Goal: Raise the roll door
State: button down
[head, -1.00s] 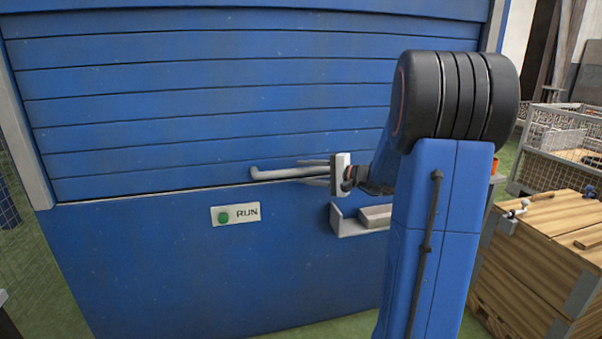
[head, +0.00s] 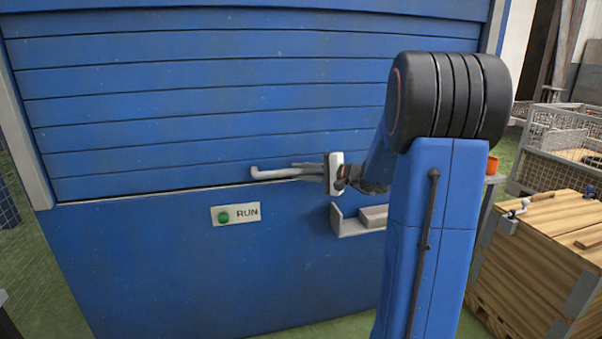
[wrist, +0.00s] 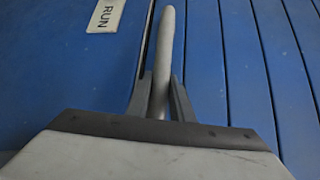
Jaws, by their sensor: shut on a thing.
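The blue slatted roll door (head: 200,100) fills the upper part of the head view. Its bottom edge meets the blue lower panel (head: 150,270), with a thin dark line between them at the left. A grey bar handle (head: 268,173) runs along the door's bottom edge. My gripper (head: 310,171) is shut on the handle from the right. In the wrist view the handle (wrist: 167,40) passes between the two fingers (wrist: 161,95), one on each side of it. The part of the handle nearest the palm is hidden.
A RUN sign (head: 236,214) with a green dot is on the lower panel. A small grey tray (head: 348,226) juts out below my gripper. A wooden crate (head: 545,255) and a wire cage (head: 560,150) stand at the right.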

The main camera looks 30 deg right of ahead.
aim_at(302, 27)
notch_tip(302, 27, up, 44)
jog(key=shift+r, duration=0.1)
jog(key=c, duration=1.6)
grip_release()
jog(key=shift+o, duration=0.2)
jog(key=shift+s, duration=0.1)
jog(key=v, duration=1.7)
jog(key=shift+s, duration=0.15)
